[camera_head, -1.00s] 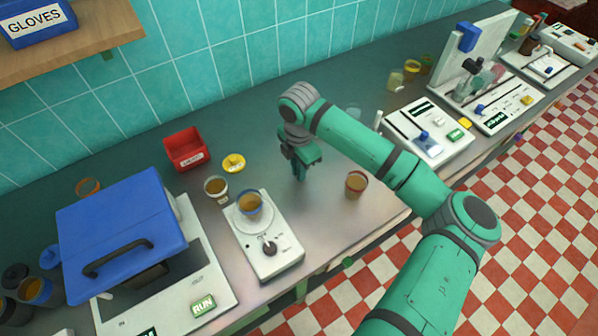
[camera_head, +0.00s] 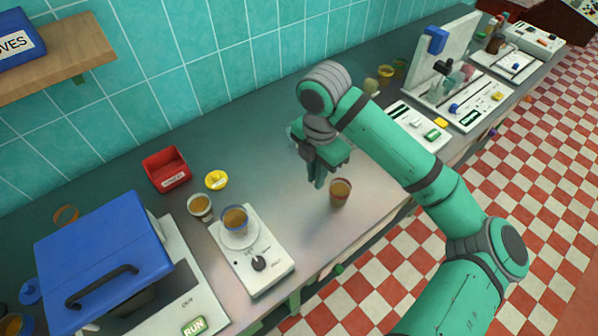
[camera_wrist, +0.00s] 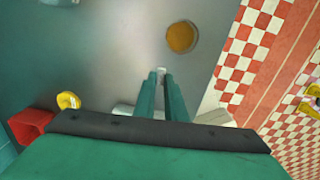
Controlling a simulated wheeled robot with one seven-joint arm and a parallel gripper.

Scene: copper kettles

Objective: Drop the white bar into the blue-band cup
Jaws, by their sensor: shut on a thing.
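My gripper (camera_head: 318,182) is above the bench, just left of the amber-filled cup with a reddish band (camera_head: 340,192). In the wrist view, my gripper (camera_wrist: 162,84) is shut on a small white bar (camera_wrist: 161,70), its end showing between the fingertips. The bar is not clear in the head view. The blue-band cup (camera_head: 235,220) holds amber liquid and stands upright on the white stirrer plate (camera_head: 262,262), left of my gripper. The reddish-band cup also shows in the wrist view (camera_wrist: 181,38), ahead of the fingertips.
A pale-banded cup (camera_head: 200,207) stands beside the stirrer plate. A yellow lid (camera_head: 216,180) and a red bin (camera_head: 166,169) are behind it. A blue-lidded machine (camera_head: 105,250) is at left. Bench instruments (camera_head: 420,125) stand at right. The bench between my gripper and the stirrer plate is clear.

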